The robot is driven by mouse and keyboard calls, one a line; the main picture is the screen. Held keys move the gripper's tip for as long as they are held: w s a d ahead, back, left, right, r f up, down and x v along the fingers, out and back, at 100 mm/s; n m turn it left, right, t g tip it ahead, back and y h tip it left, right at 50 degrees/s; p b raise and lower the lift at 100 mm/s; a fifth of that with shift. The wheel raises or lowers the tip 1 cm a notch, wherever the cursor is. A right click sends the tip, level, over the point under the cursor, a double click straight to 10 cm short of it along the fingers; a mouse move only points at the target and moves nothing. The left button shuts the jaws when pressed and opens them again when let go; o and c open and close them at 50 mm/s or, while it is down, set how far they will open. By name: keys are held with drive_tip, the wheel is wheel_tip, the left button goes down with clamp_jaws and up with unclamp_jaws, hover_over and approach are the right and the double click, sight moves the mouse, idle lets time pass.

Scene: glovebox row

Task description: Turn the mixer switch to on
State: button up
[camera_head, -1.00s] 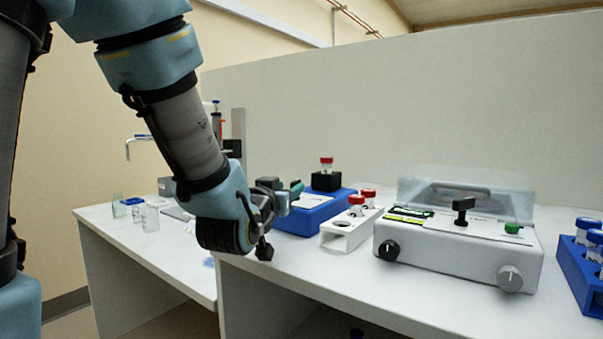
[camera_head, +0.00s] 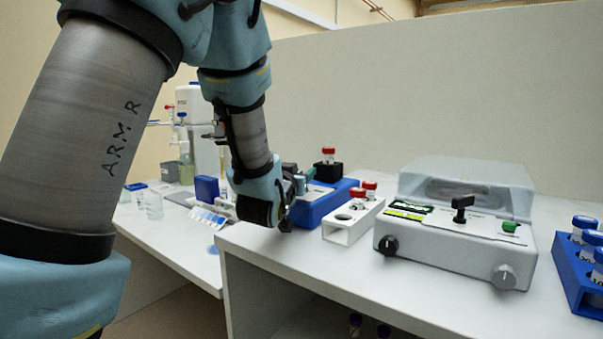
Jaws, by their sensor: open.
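A light grey bench device (camera_head: 450,250) with a clear lid stands on the right of the bench. Its panel has a black T-shaped switch handle (camera_head: 461,208), standing up, a green button (camera_head: 510,226), a black knob (camera_head: 388,245) and a grey knob (camera_head: 503,277). A blue device (camera_head: 325,203) with a black block holding a red-capped tube stands further left, partly hidden by my gripper. I cannot tell from labels which device is the mixer. My gripper (camera_head: 296,198) is open and empty, in front of the blue device's left side, well left of the black switch.
A white rack (camera_head: 350,226) with red-capped tubes stands between the two devices. A blue rack (camera_head: 578,272) of tubes is at the right edge. Glass beakers (camera_head: 153,205) and a blue box (camera_head: 206,189) are on the left bench. The bench front before the grey device is clear.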

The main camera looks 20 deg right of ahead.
drive_tip(key=shift+c, duration=0.2)
clamp_jaws()
drive_tip(key=shift+f+m+g+h+b, duration=0.1)
drive_tip(key=shift+m+g+h+b, duration=0.25)
drive_tip(key=shift+b, duration=0.25)
drive_tip(key=shift+m+g+h+b, duration=0.25)
drive_tip(key=shift+g+h+b, duration=0.1)
drive_tip(key=shift+s+d+m+g+h+b, duration=0.1)
drive_tip(key=shift+s+m+g+h+b, duration=0.05)
drive_tip(key=shift+m+g+h+b, duration=0.5)
drive_tip(key=m+g+h, duration=0.1)
drive_tip(key=g, duration=0.1)
drive_tip(key=m+g+h, duration=0.1)
drive_tip(key=m+g, duration=0.1)
drive_tip(key=shift+s+d, duration=0.2)
drive_tip(key=shift+s, duration=0.15)
drive_tip(key=shift+s+d+m+g+h+p, duration=0.1)
drive_tip(key=shift+s+m+g+h+p, duration=0.1)
drive_tip(key=shift+m+g, duration=0.45)
drive_tip(key=shift+s+m+g+h+p, duration=0.1)
drive_tip(key=shift+m+g+h, duration=0.1)
drive_tip(key=shift+g, duration=0.7)
